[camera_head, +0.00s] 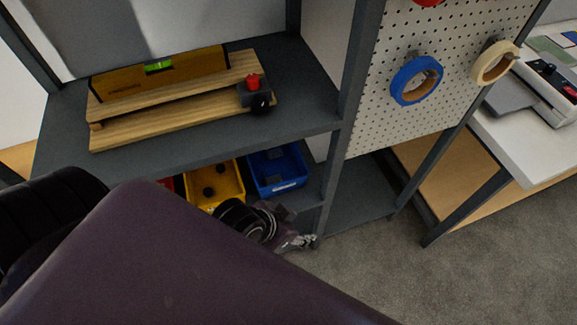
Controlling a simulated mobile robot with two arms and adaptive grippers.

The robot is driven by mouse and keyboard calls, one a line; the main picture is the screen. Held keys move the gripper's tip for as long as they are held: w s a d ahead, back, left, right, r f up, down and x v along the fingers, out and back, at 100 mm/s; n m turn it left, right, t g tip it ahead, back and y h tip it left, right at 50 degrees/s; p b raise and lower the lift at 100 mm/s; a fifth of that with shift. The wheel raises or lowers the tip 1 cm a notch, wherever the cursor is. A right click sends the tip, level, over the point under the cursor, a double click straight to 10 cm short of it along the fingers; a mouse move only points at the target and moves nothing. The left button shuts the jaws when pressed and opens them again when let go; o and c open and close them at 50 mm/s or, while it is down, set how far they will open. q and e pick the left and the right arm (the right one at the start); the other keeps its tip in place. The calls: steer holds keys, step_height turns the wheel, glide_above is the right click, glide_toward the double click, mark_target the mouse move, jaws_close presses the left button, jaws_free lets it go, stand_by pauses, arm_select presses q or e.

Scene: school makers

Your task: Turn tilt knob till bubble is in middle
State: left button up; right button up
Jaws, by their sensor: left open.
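A wooden tilt stand (180,115) sits on the upper grey shelf at the left, made of two boards. A yellow-brown spirit level (195,72) stands on its upper board, with a green vial (158,66) at its top. The bubble's place in the vial is too small to tell. At the stand's right end is a dark block with a red knob (253,82) on top and a black knob (261,104) on its front. My left gripper (302,241) is open, below and to the right of the knobs, lower than the upper shelf and apart from the stand. My right gripper is out of view.
Below the upper shelf (300,110) stand a yellow bin (228,178) and a blue bin (278,180), near my left gripper. A shelf post (352,85) rises right of the knobs. Blue tape (403,82) hangs on the pegboard (450,110). My arm covers the lower left.

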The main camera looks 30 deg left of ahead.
arm_select(q)
steer(key=shift+s+a+f+n+g+y, duration=0.15)
steer(key=shift+s+a+f+g+y, duration=0.1)
steer(key=shift+s+a+f, duration=0.25)
steer(key=shift+s+a+f+n+g+y, duration=0.15)
steer(key=shift+s+a+f+y, duration=0.1)
steer(key=shift+a+f, duration=0.3)
steer(key=shift+d, duration=0.1)
